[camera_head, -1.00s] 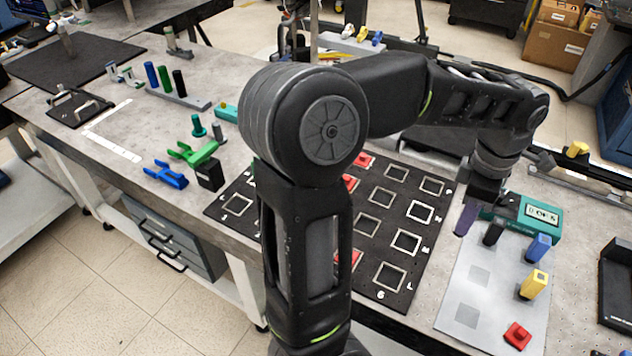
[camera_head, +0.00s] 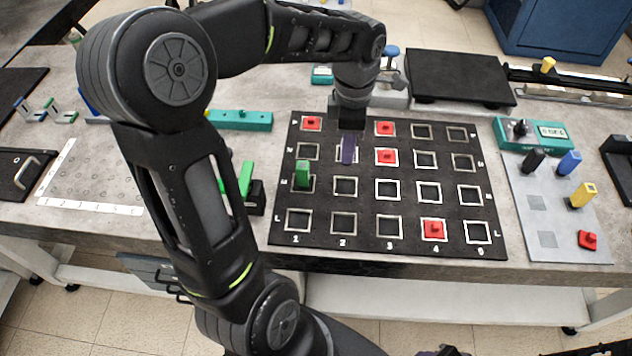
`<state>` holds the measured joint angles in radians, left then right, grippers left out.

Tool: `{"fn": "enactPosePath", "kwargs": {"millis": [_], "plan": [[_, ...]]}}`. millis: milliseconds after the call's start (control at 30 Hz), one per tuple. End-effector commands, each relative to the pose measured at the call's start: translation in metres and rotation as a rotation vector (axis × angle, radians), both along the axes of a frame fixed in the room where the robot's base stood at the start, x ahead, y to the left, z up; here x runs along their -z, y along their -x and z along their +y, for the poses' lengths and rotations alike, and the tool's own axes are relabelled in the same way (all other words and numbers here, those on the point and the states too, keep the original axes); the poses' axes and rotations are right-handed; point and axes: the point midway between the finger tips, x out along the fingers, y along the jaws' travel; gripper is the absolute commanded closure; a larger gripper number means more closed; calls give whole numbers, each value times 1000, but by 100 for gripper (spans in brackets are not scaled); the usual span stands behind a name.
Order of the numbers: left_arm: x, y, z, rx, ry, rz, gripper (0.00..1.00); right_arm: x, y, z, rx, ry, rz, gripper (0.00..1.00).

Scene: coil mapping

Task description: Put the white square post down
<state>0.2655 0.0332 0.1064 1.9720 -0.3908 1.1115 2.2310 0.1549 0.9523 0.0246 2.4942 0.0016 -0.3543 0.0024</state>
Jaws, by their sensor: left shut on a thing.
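My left gripper (camera_head: 348,150) points down at the black board (camera_head: 367,218), with its purple fingers over the square cell in the second row, second column. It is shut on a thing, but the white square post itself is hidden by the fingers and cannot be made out. Whether it touches the board I cannot tell. The white outline of that cell shows around the fingertips. Only a small dark and purple bit of my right gripper (camera_head: 445,351) shows at the bottom edge, and its jaws cannot be judged.
Several red pieces, one of them a red block (camera_head: 387,157) right of my gripper, sit on the board. A green post (camera_head: 303,174) stands to the left. A grey plate (camera_head: 549,221) with coloured posts lies right. Many board cells are empty.

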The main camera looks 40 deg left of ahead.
Motion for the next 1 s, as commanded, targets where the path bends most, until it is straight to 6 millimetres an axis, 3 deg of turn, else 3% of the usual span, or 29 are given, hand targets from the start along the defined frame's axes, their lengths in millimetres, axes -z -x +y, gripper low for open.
{"fn": "enactPosePath", "kwargs": {"millis": [367, 733, 1000], "plan": [[1, -3, 0, -1, 0, 0, 100, 0, 0, 0, 1, 0, -1, 64], [55, -2, 0, -1, 0, 2, 100, -7, 1, 0, 1, 2, 3, 64], [62, -3, 0, -2, -1, -2, 100, -7, 1, -1, 1, 3, 3, 64]]}}
